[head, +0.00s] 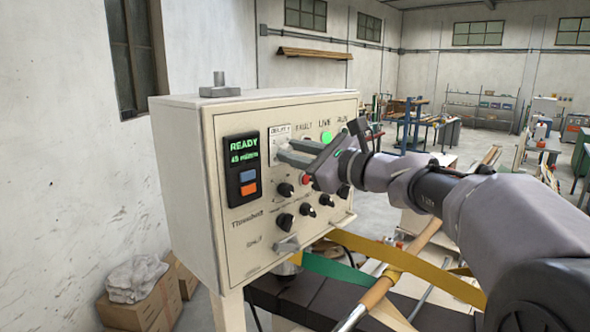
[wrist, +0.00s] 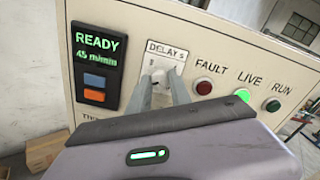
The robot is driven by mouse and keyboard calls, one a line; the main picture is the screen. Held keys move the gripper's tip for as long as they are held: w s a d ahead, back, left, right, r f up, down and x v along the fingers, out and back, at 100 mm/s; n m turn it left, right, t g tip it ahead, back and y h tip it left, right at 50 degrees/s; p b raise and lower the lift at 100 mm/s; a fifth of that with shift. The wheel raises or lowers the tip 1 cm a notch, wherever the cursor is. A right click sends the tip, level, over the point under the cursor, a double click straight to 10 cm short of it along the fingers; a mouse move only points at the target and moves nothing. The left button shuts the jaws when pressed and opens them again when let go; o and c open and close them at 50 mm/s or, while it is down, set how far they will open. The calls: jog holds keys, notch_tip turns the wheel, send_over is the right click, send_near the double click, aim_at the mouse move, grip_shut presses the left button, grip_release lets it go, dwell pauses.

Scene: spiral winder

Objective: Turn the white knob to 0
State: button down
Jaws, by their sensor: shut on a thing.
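The white knob (wrist: 162,77) sits on a pale plate labelled "DELAY s" (wrist: 166,48) on the cream control box (head: 175,150). My gripper (wrist: 166,86) reaches the plate from in front, and its two fingers are shut on the white knob, one on each side. In the head view my gripper (head: 290,152) covers most of the knob. The scale marks and the knob's pointer are too small and too hidden to read.
A display (head: 243,148) reading READY and 45 m/min is left of the plate. A red lamp (wrist: 204,86), lit green lamp (wrist: 242,95) and another green lamp (wrist: 273,105) are right. Several black knobs (head: 285,221) sit below.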

jog(key=shift+n+b, duration=1.5)
jog(key=shift+b, duration=0.05)
jog(key=c, duration=1.2)
grip_release()
jog(key=shift+o, duration=0.2)
jog(key=b+v, duration=0.1)
jog(key=v, duration=1.6)
jog(key=shift+s+d+r, duration=0.1)
jog(key=shift+s+d, duration=0.05)
